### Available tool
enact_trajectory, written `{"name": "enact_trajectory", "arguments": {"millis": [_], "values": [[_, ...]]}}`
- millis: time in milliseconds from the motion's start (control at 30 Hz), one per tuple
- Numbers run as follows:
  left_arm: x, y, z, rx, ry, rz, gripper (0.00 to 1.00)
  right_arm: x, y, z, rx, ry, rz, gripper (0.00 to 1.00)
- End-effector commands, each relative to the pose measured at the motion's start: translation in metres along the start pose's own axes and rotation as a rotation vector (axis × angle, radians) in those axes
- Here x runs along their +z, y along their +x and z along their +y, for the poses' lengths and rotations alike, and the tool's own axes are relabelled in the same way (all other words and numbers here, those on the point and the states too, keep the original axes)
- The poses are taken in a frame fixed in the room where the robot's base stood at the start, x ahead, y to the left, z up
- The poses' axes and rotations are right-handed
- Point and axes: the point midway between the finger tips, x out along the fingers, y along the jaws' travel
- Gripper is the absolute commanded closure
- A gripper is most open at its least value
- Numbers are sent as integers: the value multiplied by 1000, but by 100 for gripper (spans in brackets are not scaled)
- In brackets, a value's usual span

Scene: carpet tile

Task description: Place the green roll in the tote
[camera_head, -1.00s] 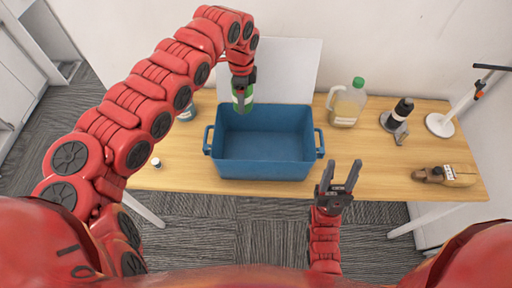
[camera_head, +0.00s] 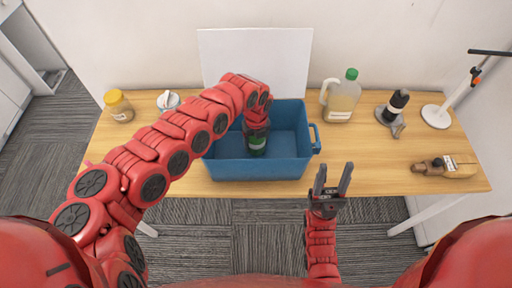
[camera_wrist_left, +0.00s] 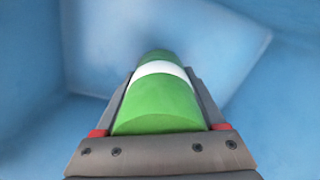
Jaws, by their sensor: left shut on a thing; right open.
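The blue tote (camera_head: 262,168) stands on the wooden table near its front edge, open at the top. My left gripper (camera_head: 257,135) reaches down into the tote from above. It is shut on the green roll (camera_head: 257,145), which has a white band. In the left wrist view the roll (camera_wrist_left: 160,104) sits between the two fingers, with the blue inside of the tote around and beyond it. I cannot tell whether the roll touches the tote's floor. My right gripper (camera_head: 331,180) is open and empty, in front of the table's front edge, to the right of the tote.
A yellow-lidded jar (camera_head: 119,106) and a white-topped container (camera_head: 168,100) are at the left. A white board (camera_head: 255,66) stands behind the tote.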

Motion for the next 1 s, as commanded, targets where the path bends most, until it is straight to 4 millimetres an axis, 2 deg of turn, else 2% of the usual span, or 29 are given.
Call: {"name": "enact_trajectory", "arguments": {"millis": [233, 633, 667, 800, 1000], "values": [[-2, 33, 0, 2, 1, 3, 93, -2, 9, 0, 0, 0, 0, 50], [0, 40, 1, 2, 0, -1, 93, 0, 3, 0, 0, 0, 0, 50], [0, 38, 1, 2, -1, 0, 23, -1, 5, 0, 0, 0, 0, 50], [0, 38, 1, 2, -1, 0, 0, -1, 5, 0, 0, 0, 0, 50], [0, 37, 1, 2, -1, 0, 0, -1, 6, 0, 0, 0, 0, 50]]}}
